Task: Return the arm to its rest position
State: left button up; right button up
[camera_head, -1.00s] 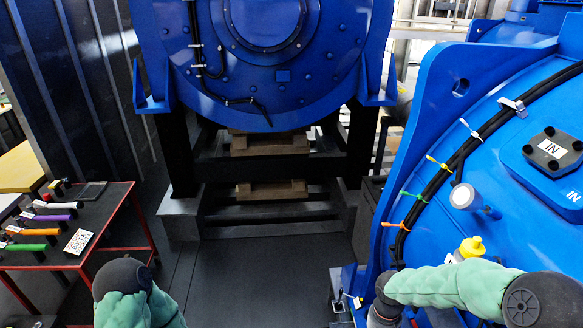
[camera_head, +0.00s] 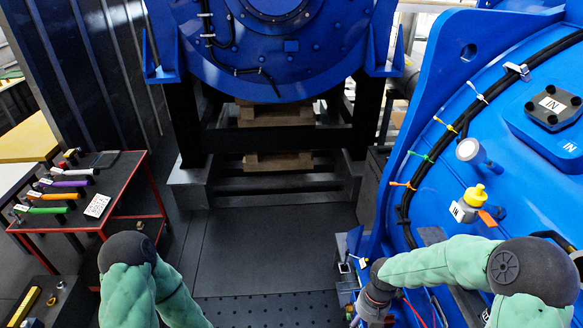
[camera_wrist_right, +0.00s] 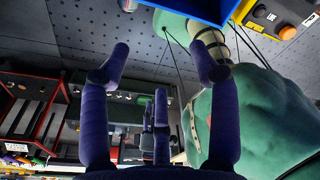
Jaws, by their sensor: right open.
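My right arm comes in from the lower right of the head view, its green-sleeved forearm bent leftward in front of the blue machine. The dark wrist end (camera_head: 372,300) points down near the machine's left edge, and the fingers are hard to make out there. In the right wrist view my right gripper (camera_wrist_right: 162,58) has its dark purple fingers spread apart with nothing between them. My left arm (camera_head: 130,285) shows as a green sleeve with a dark joint at the lower left. My left gripper is not in view.
A blue motor (camera_head: 290,65) stands ahead on black supports. A red table (camera_head: 122,185) with coloured-handled tools stands left. Open dark floor (camera_head: 270,240) lies between.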

jog(key=s+a+f+m+y+b, duration=0.1)
jog(key=s+a+f+m+b, duration=0.2)
jog(key=f+m, duration=0.5)
jog(key=s+a+f+m+t+y+b, duration=0.1)
jog(key=s+a+f+m+b, duration=0.2)
jog(key=f+m, duration=0.6)
jog(key=s+a+f+m+y+b, duration=0.1)
jog(key=s+a+f+m+b, duration=0.3)
jog(key=f+m, duration=0.4)
jog(key=s+m, duration=0.1)
jog(key=m, duration=0.4)
jog(key=shift+a+f, duration=0.2)
jog(key=shift+a, duration=0.15)
